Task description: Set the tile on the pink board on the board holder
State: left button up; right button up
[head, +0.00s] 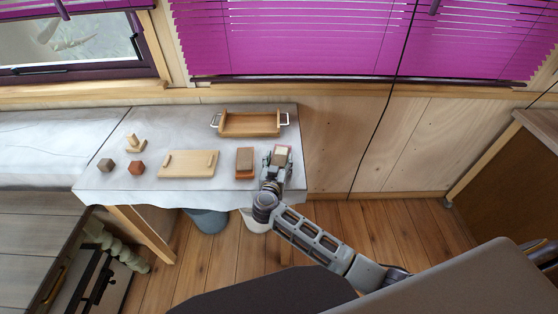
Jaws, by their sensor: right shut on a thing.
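My right gripper (275,161) is over the right end of the cloth-covered table, shut on a pale beige tile (282,150). A pink board (289,152) shows at the edge of the tile and gripper, mostly hidden by them. I cannot tell whether the tile touches the board. A flat pale wooden board with two raised strips (188,170) lies mid-table, left of the gripper. A small wooden stand with an upright part (135,144) is farther left. I cannot tell for sure which of these two is the board holder. My left gripper is not in view.
A brown block on an orange-red base (244,161) stands just left of my right gripper. A wooden tray with pale handles (250,124) is at the back. A grey-brown block (106,165) and a reddish block (137,168) lie at left. Bare cloth separates them.

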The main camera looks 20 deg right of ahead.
aim_at(279, 161)
jog(key=shift+c, duration=0.6)
jog(key=shift+r, duration=0.1)
notch_tip(279, 161, up, 10)
jog(key=shift+p, duration=0.35)
dwell(0.8)
